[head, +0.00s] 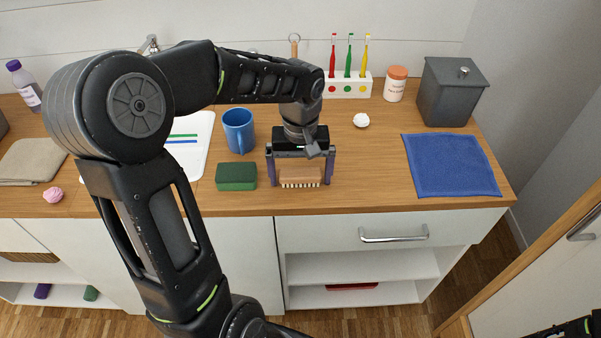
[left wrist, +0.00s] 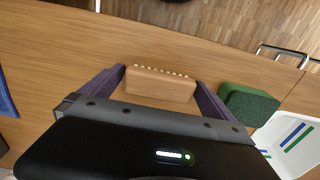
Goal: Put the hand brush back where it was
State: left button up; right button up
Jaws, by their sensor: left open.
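The hand brush (head: 300,176) has a light wooden back and pale bristles and rests on the wooden counter near its front edge. In the left wrist view the brush (left wrist: 160,85) lies between the two fingers. My left gripper (head: 301,182) is open, with one finger on each side of the brush. In the left wrist view a little room shows between the brush and the fingers of the gripper (left wrist: 160,78).
A green sponge (head: 236,176) lies just left of the gripper, with a blue mug (head: 239,130) behind it. A blue cloth (head: 450,165) lies to the right. A toothbrush holder (head: 348,86), orange-lidded jar (head: 395,84) and grey bin (head: 450,92) stand behind. A drawer handle (head: 394,237) is below.

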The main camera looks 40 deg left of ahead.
aim_at(300, 173)
pick_arm(q)
notch_tip(300, 173, up, 12)
jog(key=shift+r, duration=0.15)
dwell(0.3)
dwell(0.8)
